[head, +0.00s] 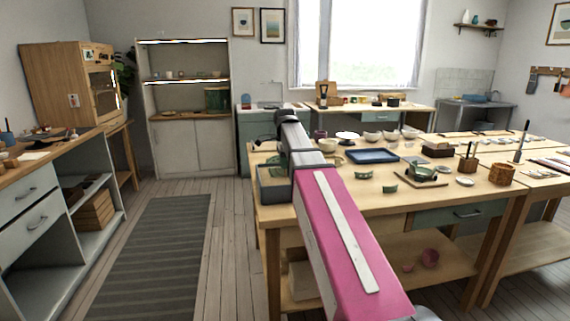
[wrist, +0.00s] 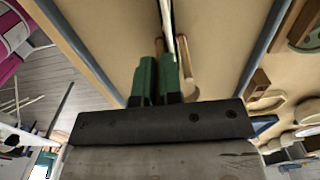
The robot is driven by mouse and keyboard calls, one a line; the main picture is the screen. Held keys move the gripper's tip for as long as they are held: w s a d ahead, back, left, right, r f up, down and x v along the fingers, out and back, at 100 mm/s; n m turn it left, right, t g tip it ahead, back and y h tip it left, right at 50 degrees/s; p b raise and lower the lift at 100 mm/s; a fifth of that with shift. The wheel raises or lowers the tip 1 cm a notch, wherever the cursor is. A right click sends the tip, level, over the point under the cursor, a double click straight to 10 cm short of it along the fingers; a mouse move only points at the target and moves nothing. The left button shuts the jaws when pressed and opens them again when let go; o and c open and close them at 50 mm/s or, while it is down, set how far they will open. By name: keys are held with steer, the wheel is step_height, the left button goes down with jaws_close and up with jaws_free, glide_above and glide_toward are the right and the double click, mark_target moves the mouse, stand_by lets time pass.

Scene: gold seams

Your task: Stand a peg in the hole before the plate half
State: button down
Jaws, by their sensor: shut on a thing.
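In the wrist view my gripper (wrist: 158,62) has its two green fingers close together, shut on a slim wooden peg (wrist: 158,46) that shows just past the fingertips. A thin plate half (wrist: 168,22) stands nearly edge-on beyond the fingers, with a pale edge. A second wooden peg (wrist: 188,62) is beside it on the right, apart from the fingers. The lower end of the held peg and any hole under it are hidden. In the head view my arm hides most of the gripper and these pieces, near the table's left end.
A grey-walled box (head: 272,192) with a tan floor is under the gripper; its walls show on both sides in the wrist view. The striped rug (head: 150,255) is clear.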

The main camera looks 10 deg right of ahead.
stand_by(0.3)
steer(key=c, duration=1.2)
jaws_free()
steer(key=shift+c, duration=0.5)
steer(key=shift+w, duration=0.15)
steer(key=shift+c, duration=0.2)
steer(key=o, duration=0.4)
steer(key=shift+r, duration=3)
